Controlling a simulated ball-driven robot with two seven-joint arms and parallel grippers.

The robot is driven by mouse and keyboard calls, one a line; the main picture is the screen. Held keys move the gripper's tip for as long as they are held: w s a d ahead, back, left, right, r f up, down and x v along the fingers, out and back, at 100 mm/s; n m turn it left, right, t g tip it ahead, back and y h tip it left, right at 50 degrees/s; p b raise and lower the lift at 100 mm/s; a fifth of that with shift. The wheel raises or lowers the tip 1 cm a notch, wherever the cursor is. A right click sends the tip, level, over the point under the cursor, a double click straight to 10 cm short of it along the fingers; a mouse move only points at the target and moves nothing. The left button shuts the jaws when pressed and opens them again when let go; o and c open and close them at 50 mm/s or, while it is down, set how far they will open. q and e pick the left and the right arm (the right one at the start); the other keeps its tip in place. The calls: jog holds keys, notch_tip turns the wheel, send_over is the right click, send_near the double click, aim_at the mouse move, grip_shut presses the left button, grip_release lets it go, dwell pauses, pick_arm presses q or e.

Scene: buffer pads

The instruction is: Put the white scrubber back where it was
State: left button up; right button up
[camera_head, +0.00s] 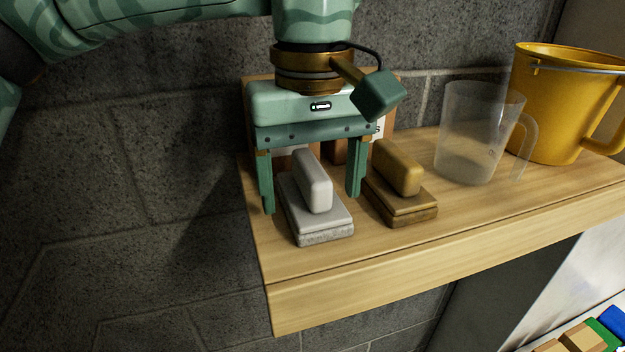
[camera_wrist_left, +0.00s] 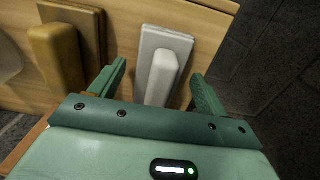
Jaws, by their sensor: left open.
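The white scrubber (camera_head: 313,186), a pale flat pad with an upright block handle, rests on the wooden shelf near its left end. My left gripper (camera_head: 312,204) comes down from above and is open, with one finger on each side of the white scrubber. In the left wrist view the white scrubber (camera_wrist_left: 163,70) lies between the two spread fingers (camera_wrist_left: 157,80), with visible gaps to both. I cannot tell whether the fingers touch the shelf. My right gripper is not in view.
A tan scrubber (camera_head: 398,178) stands close on the right, just beyond the gripper's right finger. A clear measuring jug (camera_head: 470,135) and a yellow bucket (camera_head: 560,110) stand further right. The shelf (camera_head: 400,260) ends at the left, beside a grey block wall (camera_head: 150,180).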

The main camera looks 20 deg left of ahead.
aim_at(316, 167)
pick_arm(q)
notch_tip(316, 167, up, 12)
jog(key=shift+d+f+p, duration=0.1)
jog(key=shift+f+p, duration=0.05)
jog(key=shift+p, duration=0.35)
jog(key=shift+d, duration=0.1)
